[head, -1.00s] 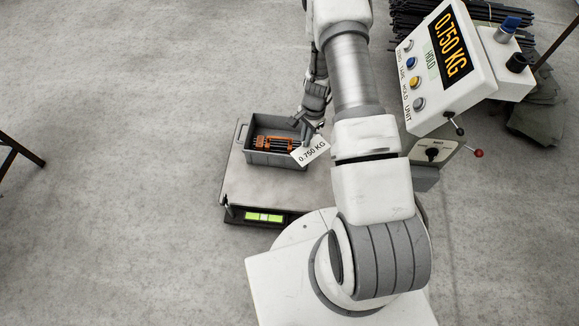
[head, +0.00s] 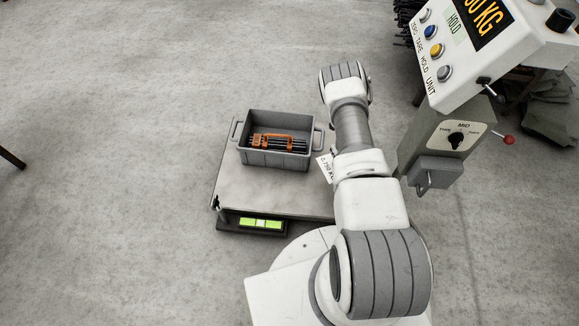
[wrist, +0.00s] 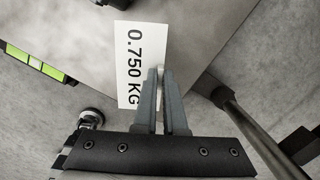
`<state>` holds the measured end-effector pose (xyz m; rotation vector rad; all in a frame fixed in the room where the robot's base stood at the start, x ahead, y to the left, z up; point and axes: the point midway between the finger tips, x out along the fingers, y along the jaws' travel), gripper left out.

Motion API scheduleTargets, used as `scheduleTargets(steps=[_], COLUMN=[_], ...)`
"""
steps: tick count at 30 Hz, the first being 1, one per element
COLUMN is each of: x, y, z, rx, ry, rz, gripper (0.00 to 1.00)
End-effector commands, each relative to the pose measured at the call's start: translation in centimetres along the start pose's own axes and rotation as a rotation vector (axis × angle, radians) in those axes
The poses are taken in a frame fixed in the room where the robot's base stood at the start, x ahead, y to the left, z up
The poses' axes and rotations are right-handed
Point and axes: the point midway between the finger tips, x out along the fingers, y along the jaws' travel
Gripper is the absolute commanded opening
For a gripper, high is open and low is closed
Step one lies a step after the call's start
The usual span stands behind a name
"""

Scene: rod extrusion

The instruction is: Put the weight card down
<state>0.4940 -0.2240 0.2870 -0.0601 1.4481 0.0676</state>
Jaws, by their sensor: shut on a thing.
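The weight card (wrist: 130,55) is white with black print reading 0.750 KG. My gripper (wrist: 160,75) is shut on the card's edge in the wrist view, with the grey scale platform (wrist: 200,30) behind it. In the head view the card (head: 325,167) shows partly beside my arm, right of the grey bin (head: 275,159). My gripper is hidden behind my arm there. I cannot tell whether the card touches the platform (head: 270,195).
The bin on the platform holds dark rods and an orange holder (head: 285,137). The scale's display box (head: 490,50) stands at the right on a post with a switch box (head: 445,140). A green level strip (head: 260,223) is on the platform's front.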

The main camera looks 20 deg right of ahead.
Motion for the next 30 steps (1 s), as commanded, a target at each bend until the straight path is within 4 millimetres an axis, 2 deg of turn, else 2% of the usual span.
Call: scheduleTargets(steps=[1, 4, 7, 21, 25, 30], x=[0.8, 1.3, 1.9, 7.3, 8.0, 9.3], y=[-0.2, -0.5, 0.1, 9.5, 10.7, 11.0], z=[-0.2, -0.3, -0.5, -2.9, -3.1, -3.4], rx=[0.029, 0.07, 0.089, 0.088, 0.087, 0.085], ry=[0.001, 0.001, 0.001, 0.002, 0.001, 0.002], rz=[-0.004, -0.008, -0.009, -0.008, -0.009, -0.01], gripper=[0.0, 0.0, 0.0, 0.0, 0.0, 0.0])
